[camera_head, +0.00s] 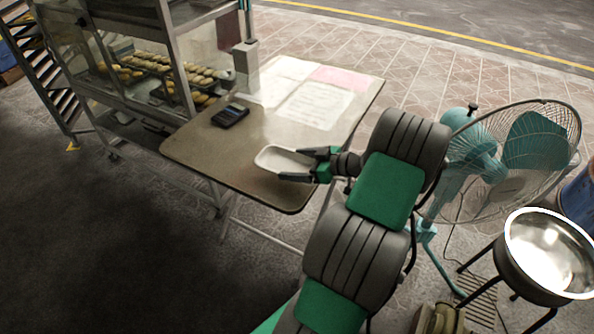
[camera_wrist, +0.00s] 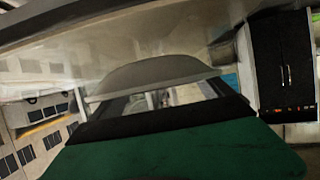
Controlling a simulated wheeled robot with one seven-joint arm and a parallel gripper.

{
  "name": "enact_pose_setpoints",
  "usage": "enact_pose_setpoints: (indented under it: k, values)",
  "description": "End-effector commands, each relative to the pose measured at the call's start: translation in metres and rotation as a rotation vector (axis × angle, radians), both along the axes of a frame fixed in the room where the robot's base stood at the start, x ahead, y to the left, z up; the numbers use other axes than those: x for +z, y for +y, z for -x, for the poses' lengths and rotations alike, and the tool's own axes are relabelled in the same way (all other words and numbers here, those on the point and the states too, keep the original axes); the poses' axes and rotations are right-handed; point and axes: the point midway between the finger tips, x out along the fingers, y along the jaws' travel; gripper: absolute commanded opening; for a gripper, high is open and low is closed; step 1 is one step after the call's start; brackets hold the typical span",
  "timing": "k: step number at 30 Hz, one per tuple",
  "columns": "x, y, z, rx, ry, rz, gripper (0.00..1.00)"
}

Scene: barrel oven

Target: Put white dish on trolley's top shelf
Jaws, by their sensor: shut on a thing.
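The white dish (camera_head: 282,158) is a shallow, rounded rectangular tray at the front right part of the table (camera_head: 200,160). My gripper (camera_head: 297,165) reaches in from the right and is shut on the dish's right end, with one dark finger on each side. The dish looks roughly level; whether it touches the table top or is just above it I cannot tell. In the wrist view the dish (camera_wrist: 150,72) shows as a pale curved shape beyond the dark finger edge. A wheeled stand with a glass case (camera_head: 120,70) is at the upper left; whether it is the trolley is unclear.
A black calculator (camera_head: 230,116) and papers (camera_head: 312,104) lie on the table. Trays of pastries (camera_head: 195,75) sit in the glass case. A dark rack (camera_head: 45,80) stands far left. A teal fan (camera_head: 510,160) and a metal bowl (camera_head: 549,251) on a stand are right. Floor at lower left is clear.

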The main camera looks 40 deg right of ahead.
Motion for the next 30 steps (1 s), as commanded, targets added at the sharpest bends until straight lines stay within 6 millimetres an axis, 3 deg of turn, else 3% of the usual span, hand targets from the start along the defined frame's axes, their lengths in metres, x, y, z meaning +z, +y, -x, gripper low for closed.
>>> enact_pose_setpoints:
  k: [5,17,18,21,30]
  values:
    - [-0.029,-0.002,0.001,-0.001,0.001,-0.002,0.45]
    - [-0.035,-0.002,0.000,-0.001,0.000,0.000,0.45]
    - [-0.033,-0.002,0.000,-0.001,0.000,-0.001,0.93]
    - [-0.033,-0.002,0.001,-0.001,0.000,-0.001,1.00]
    - [-0.029,-0.002,0.001,-0.001,0.001,-0.003,1.00]
